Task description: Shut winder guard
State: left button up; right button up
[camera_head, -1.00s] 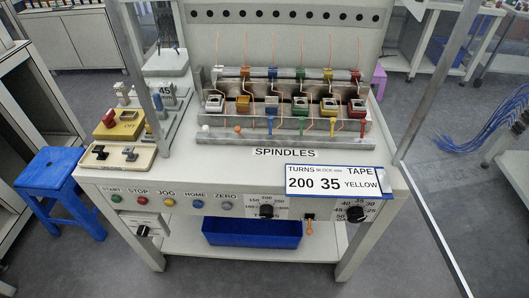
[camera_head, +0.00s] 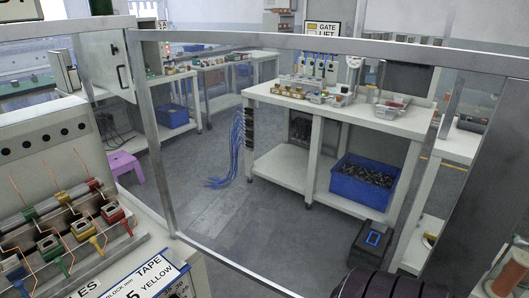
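The winder guard (camera_head: 151,130) is a grey metal frame with a see-through panel. Its upright stands at the right side of the winder, and its top rail (camera_head: 330,45) runs across the picture to the right edge. Its lower rail slants down to the bottom edge. The guard stands out to the right, away from the spindles, so the winder front is uncovered. The winder (camera_head: 50,150) is at the left, with coloured bobbins and copper wires, partly cut off. The sign reading TAPE YELLOW (camera_head: 150,275) is at its front. Neither gripper shows.
Behind the guard is a white bench (camera_head: 340,110) with a blue bin (camera_head: 363,183) below and blue cables (camera_head: 237,150) at its side. A pink stool (camera_head: 124,165) stands at the left. A dark ribbed shape (camera_head: 385,285) fills part of the bottom edge. Grey floor lies between.

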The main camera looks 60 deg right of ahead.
aim_at(493, 197)
jog(key=k+l, duration=0.2)
jog(key=k, duration=0.3)
jog(key=k+l+u, duration=0.15)
jog(key=k, duration=0.3)
jog(key=k+l, duration=0.1)
jog(key=l, duration=0.3)
jog(key=k+l+u, duration=0.1)
jog(key=l, duration=0.25)
jog(key=k+l, duration=0.15)
jog(key=l, duration=0.25)
jog(key=i+l, duration=0.1)
jog(key=l, duration=0.3)
jog(key=i+l+u, duration=0.1)
jog(key=l, duration=0.25)
jog(key=l+u, duration=0.1)
jog(key=l, duration=0.3)
jog(key=k, duration=0.15)
